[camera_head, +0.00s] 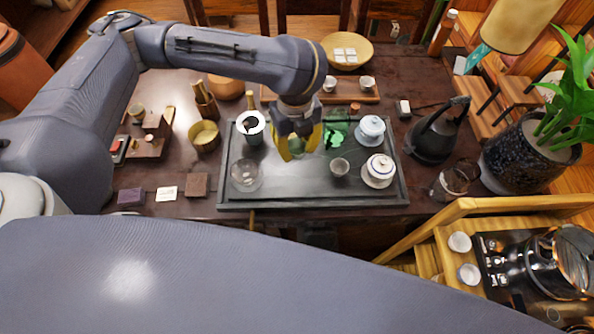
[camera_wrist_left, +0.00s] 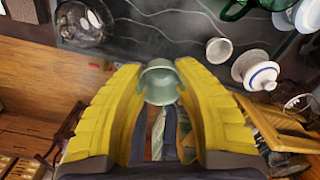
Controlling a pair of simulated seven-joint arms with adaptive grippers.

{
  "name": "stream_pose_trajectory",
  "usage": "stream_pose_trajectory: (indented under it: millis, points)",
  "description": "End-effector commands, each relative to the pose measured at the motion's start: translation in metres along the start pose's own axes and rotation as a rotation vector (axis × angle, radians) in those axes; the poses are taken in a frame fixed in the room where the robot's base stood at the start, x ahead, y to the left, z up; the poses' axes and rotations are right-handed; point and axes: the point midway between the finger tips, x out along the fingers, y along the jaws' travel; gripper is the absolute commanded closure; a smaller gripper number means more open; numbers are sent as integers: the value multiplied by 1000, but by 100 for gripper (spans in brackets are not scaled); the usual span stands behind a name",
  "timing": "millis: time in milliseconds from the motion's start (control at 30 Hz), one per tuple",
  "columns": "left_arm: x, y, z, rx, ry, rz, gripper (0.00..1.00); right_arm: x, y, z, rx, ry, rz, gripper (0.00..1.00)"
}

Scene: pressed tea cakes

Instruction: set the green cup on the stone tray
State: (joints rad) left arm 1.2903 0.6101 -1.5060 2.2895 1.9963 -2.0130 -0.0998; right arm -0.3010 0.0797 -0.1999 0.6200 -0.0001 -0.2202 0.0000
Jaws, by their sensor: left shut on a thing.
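The green cup (camera_wrist_left: 158,82), small and pale green, is between the yellow fingers of my left gripper (camera_wrist_left: 158,95) in the left wrist view. The gripper is shut on it. In the head view my left gripper (camera_head: 298,152) hangs over the back middle of the dark stone tray (camera_head: 300,190), and its fingers mostly hide the cup. The tray also shows at the top of the wrist view (camera_wrist_left: 140,35). I cannot tell the exact height of the cup above the tray. My right gripper is not in view.
On the tray stand a black-and-white vessel (camera_head: 251,125), a glass bowl (camera_head: 246,175), a green glass vessel (camera_head: 336,132), a grey cup (camera_head: 340,168), a lidded white bowl (camera_head: 379,170) and a bluish lidded one (camera_head: 370,129). The tray's front middle is free. A kettle (camera_head: 436,135) stands right.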

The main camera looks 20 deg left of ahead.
Motion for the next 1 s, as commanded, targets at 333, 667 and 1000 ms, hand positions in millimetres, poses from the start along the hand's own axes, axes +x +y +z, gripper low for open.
stream_pose_trajectory:
  millis: [333,667,1000]
  points:
    - [58,1,-1,-4,4,3,94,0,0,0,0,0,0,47]
    - [92,1,0,-3,1,0,94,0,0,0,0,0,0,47]
    - [110,2,0,-4,2,2,94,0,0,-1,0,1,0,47]
